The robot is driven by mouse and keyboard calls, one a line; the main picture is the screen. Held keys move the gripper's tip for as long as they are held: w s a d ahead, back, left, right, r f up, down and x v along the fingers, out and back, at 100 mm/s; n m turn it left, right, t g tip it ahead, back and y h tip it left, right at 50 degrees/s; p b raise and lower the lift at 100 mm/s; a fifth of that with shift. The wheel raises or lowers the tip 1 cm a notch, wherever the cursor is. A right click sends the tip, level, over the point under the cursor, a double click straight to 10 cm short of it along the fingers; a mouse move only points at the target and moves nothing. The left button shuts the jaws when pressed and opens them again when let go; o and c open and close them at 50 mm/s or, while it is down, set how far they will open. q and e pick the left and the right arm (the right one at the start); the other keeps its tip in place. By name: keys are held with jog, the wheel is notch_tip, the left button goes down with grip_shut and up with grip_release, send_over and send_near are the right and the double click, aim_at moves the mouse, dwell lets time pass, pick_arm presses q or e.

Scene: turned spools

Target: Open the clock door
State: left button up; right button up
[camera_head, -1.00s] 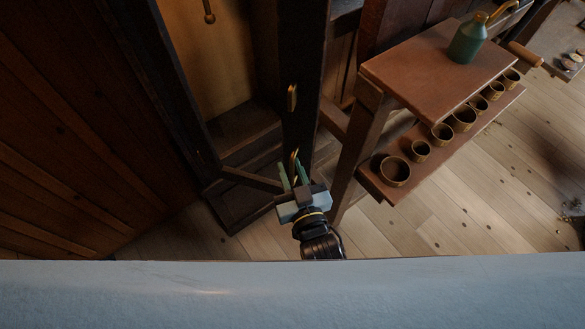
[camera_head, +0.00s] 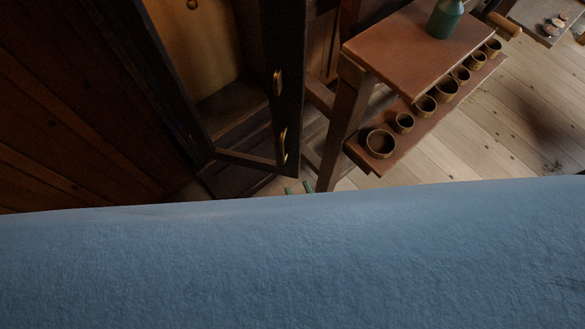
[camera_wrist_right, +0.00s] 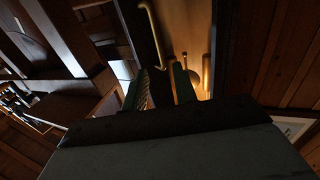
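The tall dark wooden clock stands at upper left in the head view. Its dark-framed door (camera_head: 264,105) has a brass pull handle (camera_head: 282,146) low on the right stile, which also shows in the right wrist view (camera_wrist_right: 153,34). I cannot tell for sure whether the door is ajar. My right gripper (camera_head: 298,187) shows only two green fingertips, just below the handle and apart from it. In the right wrist view its two fingers (camera_wrist_right: 161,88) are spread, with the handle's lower end ahead of them. No grip shows. My left gripper is not in view.
A small brown table (camera_head: 420,50) stands close right of the clock, with a green bottle (camera_head: 444,18) on top. Wooden floor (camera_head: 490,125) is open at right. My pale body hides the bottom.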

jog(key=shift+v, duration=0.8)
